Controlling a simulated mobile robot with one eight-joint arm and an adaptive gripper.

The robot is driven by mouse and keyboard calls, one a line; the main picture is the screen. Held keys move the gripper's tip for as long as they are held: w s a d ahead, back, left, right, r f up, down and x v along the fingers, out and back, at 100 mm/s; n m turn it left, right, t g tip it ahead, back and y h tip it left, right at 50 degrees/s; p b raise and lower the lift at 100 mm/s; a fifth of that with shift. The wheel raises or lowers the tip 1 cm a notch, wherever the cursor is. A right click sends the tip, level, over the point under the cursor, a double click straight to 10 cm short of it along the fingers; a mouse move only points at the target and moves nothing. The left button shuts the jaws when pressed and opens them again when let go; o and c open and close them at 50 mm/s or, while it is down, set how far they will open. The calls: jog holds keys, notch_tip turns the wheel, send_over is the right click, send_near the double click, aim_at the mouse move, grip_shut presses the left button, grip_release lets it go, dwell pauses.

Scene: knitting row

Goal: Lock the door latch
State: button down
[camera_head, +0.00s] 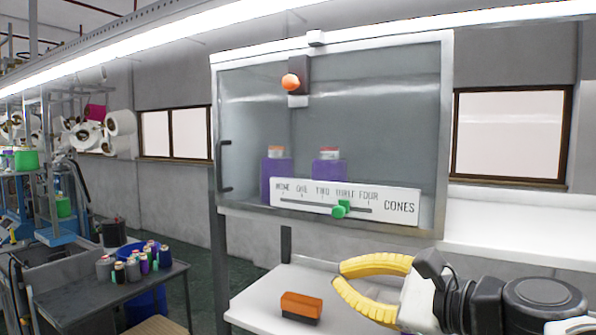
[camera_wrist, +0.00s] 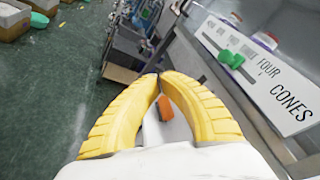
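A cabinet with a clear front door (camera_head: 375,110) stands ahead and looks closed. An orange knob (camera_head: 291,82) sits on a dark plate (camera_head: 305,70) near the top of the door, with a small pale block just below. I take this for the latch; its exact position is hard to tell. A dark handle (camera_head: 224,166) is at the door's left edge. My gripper (camera_head: 338,276) has yellow fingers with their tips together and nothing between them. It is low in front of the cabinet, well below the knob. It also shows in the wrist view (camera_wrist: 158,77).
Two purple cones stand behind the door. An orange-and-black block (camera_head: 301,306) lies on the white table (camera_head: 262,297) below.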

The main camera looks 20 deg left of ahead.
jog(key=w+r+m+t+y+p, duration=0.1)
jog(key=w+r+m+p, duration=0.1)
jog(key=r, duration=0.5)
jog(key=w+a+r+m+t+y+p, duration=0.1)
jog(key=w+r+m+y+p, duration=0.1)
jog(key=r, duration=0.6)
jog(key=w+a+r+m+y+p, duration=0.1)
jog(key=w+r+m+p, duration=0.1)
jog(key=r+m, duration=0.3)
notch_tip(320, 180, up, 3)
jog(key=shift+a+f+t+p, duration=0.15)
jog(key=shift+t+p, duration=0.25)
jog(key=shift+p, duration=0.25)
jog(key=shift+a, duration=0.1)
jog(key=p, duration=0.2)
send_near(294, 98)
jog(key=s+a+f, duration=0.1)
jog(key=s+a, duration=0.2)
jog(key=a, duration=0.2)
jog(key=r, duration=0.1)
jog(key=w+a+r+p, duration=0.1)
jog(key=shift+r, duration=0.35)
jog(key=shift+s, duration=0.1)
